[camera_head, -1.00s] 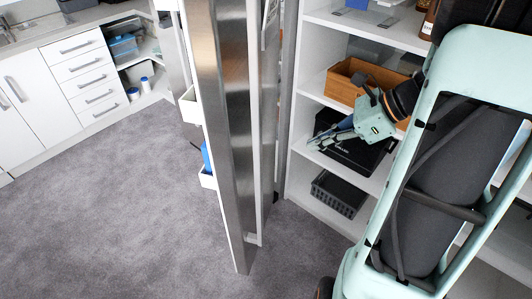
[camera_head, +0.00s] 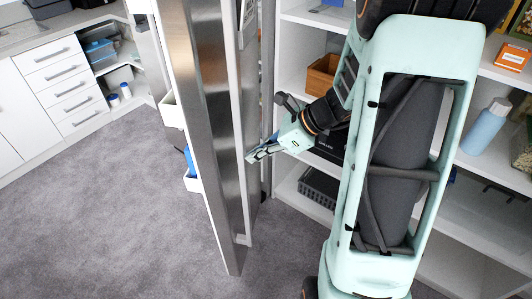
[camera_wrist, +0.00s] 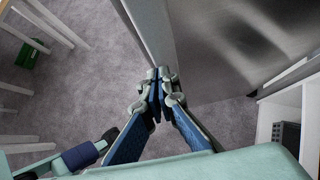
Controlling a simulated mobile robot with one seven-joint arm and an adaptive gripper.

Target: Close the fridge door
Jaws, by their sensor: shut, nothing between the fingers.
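The fridge door (camera_head: 205,130) stands open, a tall stainless steel panel seen nearly edge-on in the head view. White bins (camera_head: 171,110) show on its inner side, at left. In the wrist view the steel door (camera_wrist: 225,45) fills the upper right. My gripper (camera_head: 251,157) is shut and empty, just right of the door in the head view. In the wrist view its fingertips (camera_wrist: 160,74) are together near the lower corner of the steel panel. I cannot tell whether they touch it. The fridge interior is mostly hidden behind the door.
A white shelf unit (camera_head: 290,180) with a wooden box (camera_head: 321,76) and a dark crate (camera_head: 318,187) stands right of the door, partly behind my arm. White drawers (camera_head: 67,85) line the left wall. Grey carpet (camera_head: 100,220) is clear at left.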

